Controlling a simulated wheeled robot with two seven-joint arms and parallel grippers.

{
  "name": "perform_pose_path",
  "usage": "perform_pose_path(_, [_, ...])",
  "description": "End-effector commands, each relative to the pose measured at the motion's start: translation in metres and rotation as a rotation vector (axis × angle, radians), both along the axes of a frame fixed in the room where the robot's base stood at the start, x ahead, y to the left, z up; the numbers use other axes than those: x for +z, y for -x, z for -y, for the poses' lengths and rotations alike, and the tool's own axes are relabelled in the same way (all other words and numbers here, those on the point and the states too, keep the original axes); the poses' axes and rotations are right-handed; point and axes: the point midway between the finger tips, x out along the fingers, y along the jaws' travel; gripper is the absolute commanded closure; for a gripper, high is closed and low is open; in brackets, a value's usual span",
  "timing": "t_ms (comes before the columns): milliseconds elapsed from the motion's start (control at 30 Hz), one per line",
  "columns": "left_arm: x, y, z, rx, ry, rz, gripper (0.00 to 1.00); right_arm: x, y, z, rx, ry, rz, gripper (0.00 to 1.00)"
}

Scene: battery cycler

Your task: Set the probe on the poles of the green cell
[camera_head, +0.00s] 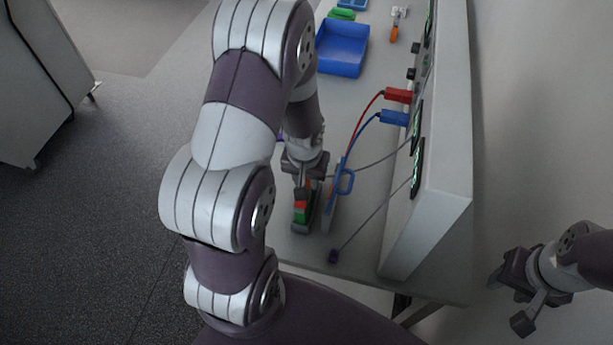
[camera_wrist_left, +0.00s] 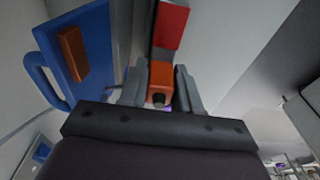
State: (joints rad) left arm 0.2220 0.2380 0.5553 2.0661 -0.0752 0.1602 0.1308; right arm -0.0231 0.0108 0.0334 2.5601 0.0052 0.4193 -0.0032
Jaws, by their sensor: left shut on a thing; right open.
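My left gripper (camera_head: 304,170) points down at the table and is shut on an orange block with a dark round end (camera_wrist_left: 161,82), held between its two grey fingers in the left wrist view. I cannot tell for sure whether this block is the probe. A green piece (camera_head: 301,215), seemingly the green cell, is just below the gripper in the head view, with red-orange parts by it. Whether the held block touches its poles cannot be told. A red block (camera_wrist_left: 171,25) shows beyond the orange one in the wrist view. My right gripper (camera_head: 518,293) is open and empty at the lower right.
A blue-handled panel (camera_head: 345,182) stands close right of the left gripper. Red (camera_head: 398,95) and blue (camera_head: 394,118) plugs with cables sit at the grey cycler (camera_head: 431,230). A blue bin (camera_head: 341,68) stands at the back.

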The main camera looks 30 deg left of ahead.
Motion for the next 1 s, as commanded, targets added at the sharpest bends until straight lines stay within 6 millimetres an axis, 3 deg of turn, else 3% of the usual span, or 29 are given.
perform_pose_path(600, [0.069, 0.0, 0.0, 0.0, 0.0, 0.001, 1.0, 0.064, 0.0, 0.0, 0.0, 0.0, 0.0, 0.57])
perform_pose_path(1000, [0.068, 0.0, 0.0, 0.0, 0.0, 0.001, 1.0, 0.062, 0.0, 0.0, 0.0, 0.0, 0.0, 0.57])
